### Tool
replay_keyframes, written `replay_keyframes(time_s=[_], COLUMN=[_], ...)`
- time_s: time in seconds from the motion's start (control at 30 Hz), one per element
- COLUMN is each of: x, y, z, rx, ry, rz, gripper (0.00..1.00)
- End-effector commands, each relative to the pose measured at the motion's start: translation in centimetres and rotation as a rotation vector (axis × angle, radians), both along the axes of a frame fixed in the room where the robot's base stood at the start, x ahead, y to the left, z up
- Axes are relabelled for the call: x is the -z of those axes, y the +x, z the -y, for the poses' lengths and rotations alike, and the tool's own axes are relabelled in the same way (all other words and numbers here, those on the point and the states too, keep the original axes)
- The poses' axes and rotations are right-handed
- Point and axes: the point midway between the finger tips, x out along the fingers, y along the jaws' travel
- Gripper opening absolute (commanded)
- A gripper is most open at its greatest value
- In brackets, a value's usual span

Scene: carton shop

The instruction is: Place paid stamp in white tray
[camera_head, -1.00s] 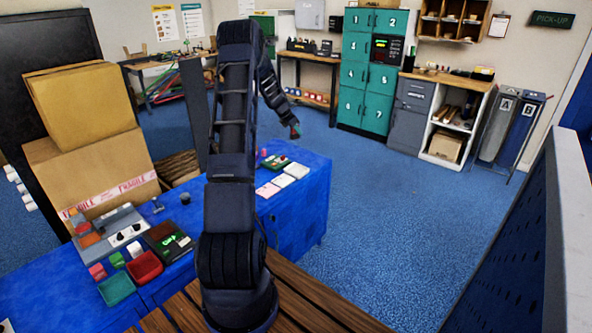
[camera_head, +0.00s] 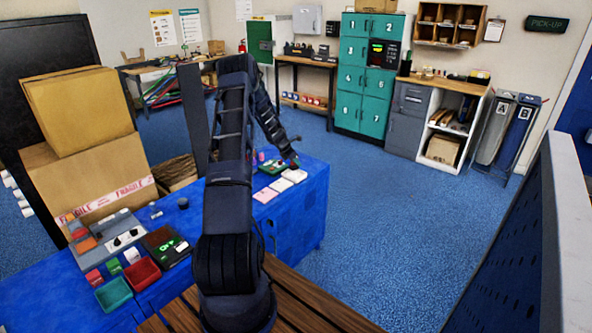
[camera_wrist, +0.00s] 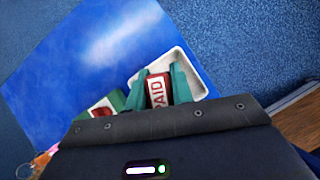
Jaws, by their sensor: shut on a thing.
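The paid stamp (camera_wrist: 157,91), a red block with a white label reading PAID, is between the green fingers of my gripper (camera_wrist: 158,80) in the wrist view. My gripper is shut on it. The white tray (camera_wrist: 196,66) lies behind and below the stamp in that view, its near part hidden by the fingers. I cannot tell whether the stamp touches the tray. In the head view my gripper (camera_head: 294,164) is low over the far end of the blue table, and a pale tray (camera_head: 294,176) shows just below it. The stamp is too small to make out there.
A green holder with red parts (camera_wrist: 102,108) is left of my gripper in the wrist view. On the blue-covered table (camera_head: 296,211), the near left end holds a green bin (camera_head: 113,293), a red bin (camera_head: 142,272) and a dark device (camera_head: 165,244). Cartons (camera_head: 90,182) stand behind.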

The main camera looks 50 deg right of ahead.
Motion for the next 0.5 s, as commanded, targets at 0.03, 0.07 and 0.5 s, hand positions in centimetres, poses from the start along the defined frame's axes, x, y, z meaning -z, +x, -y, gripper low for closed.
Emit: replay_keyframes(time_s=[0.03,0.07,0.5], x=[0.2,0.4,4.3], y=[0.0,0.0,0.0], z=[0.0,0.0,0.0], rx=[0.000,-0.001,-0.001], ry=[0.000,0.000,0.000], rz=[0.000,0.000,0.001], gripper=[0.00,0.00,0.00])
